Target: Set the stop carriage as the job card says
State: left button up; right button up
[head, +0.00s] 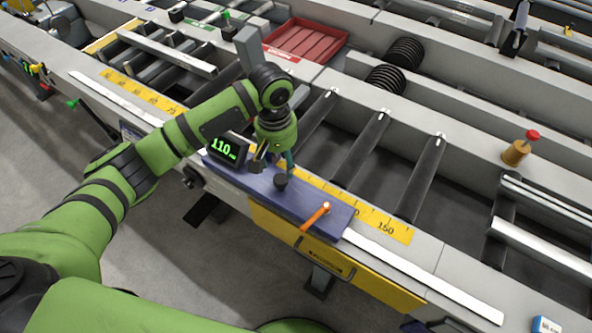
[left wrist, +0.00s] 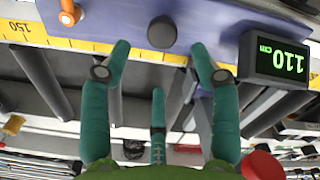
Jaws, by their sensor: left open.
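The blue stop carriage (head: 328,211) sits on the front rail beside the yellow scale (head: 398,232). Its display (head: 228,148) reads 110 cm; it also shows upside down in the left wrist view (left wrist: 277,58). A black knob (head: 281,181) stands on the carriage, and an orange lever (head: 315,217) is at its right end. No readable job card shows.
Dark rollers (head: 420,175) lie behind the carriage. A red tray (head: 305,42) and black coils (head: 395,65) are farther back. A brass-coloured piece with a red knob (head: 517,149) stands at the right. The rail right of the carriage looks clear.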

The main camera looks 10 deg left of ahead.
aim_at(280, 178)
pick_arm(q)
jog(key=shift+f+n, duration=0.1)
jog(key=shift+n, duration=0.4)
jog(key=shift+f, duration=0.15)
notch_tip(280, 178, down, 6)
jog(key=shift+s+a+r+p, duration=0.15)
jog(key=shift+r+p, duration=0.05)
jog(key=shift+p, duration=0.45)
jog(key=shift+f, duration=0.55)
pick_arm(e)
jog(key=shift+s+a+r, duration=0.2)
jog(key=shift+a+r, duration=0.2)
jog(key=shift+r, duration=0.35)
pick_arm(q)
grip_shut()
